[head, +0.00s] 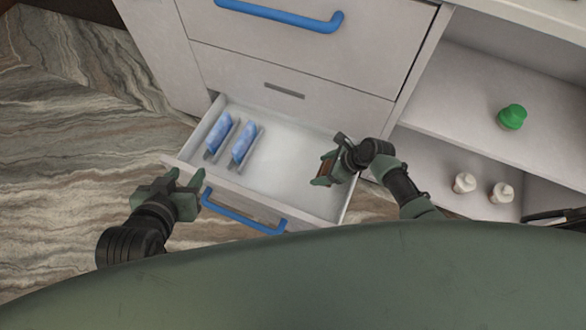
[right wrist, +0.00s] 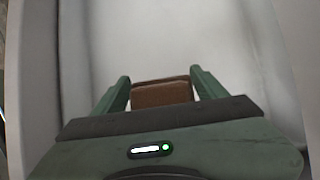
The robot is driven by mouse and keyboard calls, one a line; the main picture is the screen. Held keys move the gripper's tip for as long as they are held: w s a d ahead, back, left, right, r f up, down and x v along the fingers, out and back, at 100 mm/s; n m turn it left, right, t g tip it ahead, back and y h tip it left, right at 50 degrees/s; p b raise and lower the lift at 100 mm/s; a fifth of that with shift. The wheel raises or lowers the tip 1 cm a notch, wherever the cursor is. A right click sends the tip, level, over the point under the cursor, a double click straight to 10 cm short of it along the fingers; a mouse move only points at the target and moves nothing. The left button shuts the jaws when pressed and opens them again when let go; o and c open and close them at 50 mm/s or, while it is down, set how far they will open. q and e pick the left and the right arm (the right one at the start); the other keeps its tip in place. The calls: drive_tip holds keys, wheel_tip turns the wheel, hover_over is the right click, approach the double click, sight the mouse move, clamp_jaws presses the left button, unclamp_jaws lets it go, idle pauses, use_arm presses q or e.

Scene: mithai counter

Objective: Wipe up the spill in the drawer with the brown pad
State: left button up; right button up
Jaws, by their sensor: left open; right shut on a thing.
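The open drawer (head: 280,150) is white inside, with a blue handle on its front. My right gripper (head: 326,171) is inside the drawer's right part, shut on the brown pad (head: 325,166). In the right wrist view, the pad (right wrist: 162,95) sits between the two green fingers (right wrist: 161,80), above or on the pale drawer floor; I cannot tell if it touches. I cannot make out a spill on the drawer floor in either view. My left gripper (head: 185,181) is open and empty, outside the drawer's front left corner.
Two blue packets (head: 219,134) (head: 244,143) stand in holders at the drawer's left end. A closed drawer with a blue handle (head: 285,16) is above. Shelves at the right hold a green-topped item (head: 512,116) and two white ones (head: 464,182) (head: 502,192). The drawer's middle is clear.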

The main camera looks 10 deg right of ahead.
use_arm(q)
drive_tip(key=s+a+f+g+y+p, duration=0.1)
drive_tip(key=s+a+f+g, duration=0.1)
drive_tip(key=s+f+g, duration=0.2)
drive_tip(key=shift+s+a, duration=0.15)
drive_tip(key=shift+s, duration=1.05)
